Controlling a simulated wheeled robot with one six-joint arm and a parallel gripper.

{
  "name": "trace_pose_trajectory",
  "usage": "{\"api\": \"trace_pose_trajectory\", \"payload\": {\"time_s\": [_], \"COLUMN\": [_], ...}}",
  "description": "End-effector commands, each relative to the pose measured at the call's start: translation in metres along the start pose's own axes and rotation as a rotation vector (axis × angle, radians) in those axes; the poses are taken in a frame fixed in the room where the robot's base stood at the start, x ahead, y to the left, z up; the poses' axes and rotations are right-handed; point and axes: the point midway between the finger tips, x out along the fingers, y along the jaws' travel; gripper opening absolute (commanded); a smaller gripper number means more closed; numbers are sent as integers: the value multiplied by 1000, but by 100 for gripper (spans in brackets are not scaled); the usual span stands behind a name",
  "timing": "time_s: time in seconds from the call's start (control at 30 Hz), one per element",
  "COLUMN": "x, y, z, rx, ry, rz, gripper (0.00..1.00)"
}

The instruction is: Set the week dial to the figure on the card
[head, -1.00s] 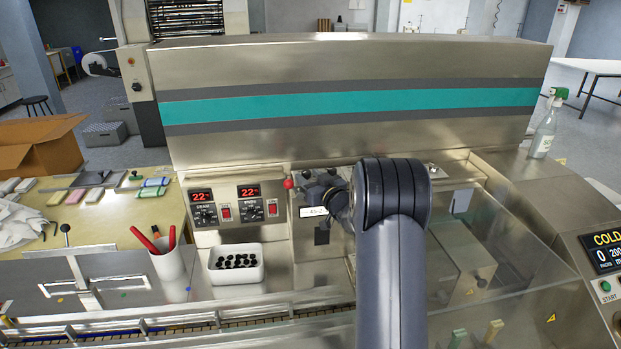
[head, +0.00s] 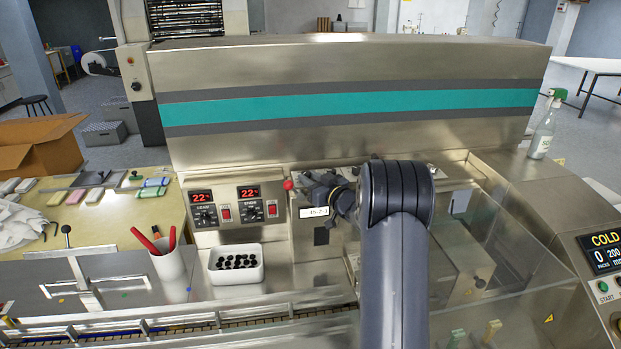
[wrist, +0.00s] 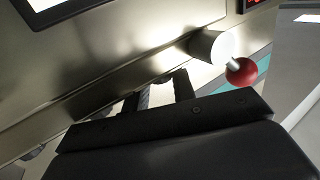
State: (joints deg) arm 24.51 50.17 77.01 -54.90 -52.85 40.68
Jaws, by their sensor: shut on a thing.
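My gripper (head: 322,190) is at the upper part of the machine's front panel, right of the red-ball lever. In the wrist view its two dark fingers (wrist: 163,92) are shut on a small part at the panel, most likely the week dial, which is largely hidden by the fingers. A white strip with dark figures (head: 314,212) sits just below the gripper; it looks like 15-23, but the print is small. The strip's role as card or readout is unclear.
The red ball lever (head: 288,184) stands close left of my gripper and also shows in the wrist view (wrist: 241,71). Two red displays (head: 248,192) with knobs are further left. A white bin of black pieces (head: 236,278) and a cup with red-handled tools (head: 172,275) stand below.

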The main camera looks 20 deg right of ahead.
Motion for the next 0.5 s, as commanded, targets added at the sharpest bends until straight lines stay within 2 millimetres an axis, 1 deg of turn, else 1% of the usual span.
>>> {"api": "trace_pose_trajectory", "payload": {"time_s": [0.2, 0.23, 0.4, 0.5], "x": [0, 0, 0, 0], "y": [0, 0, 0, 0], "z": [-1, -1, 0, 0], "rx": [0, 0, 0, 0], "ry": [1, 1, 1, 0], "rz": [0, 1, 1, 1], "gripper": [2, 27, 41, 47]}}
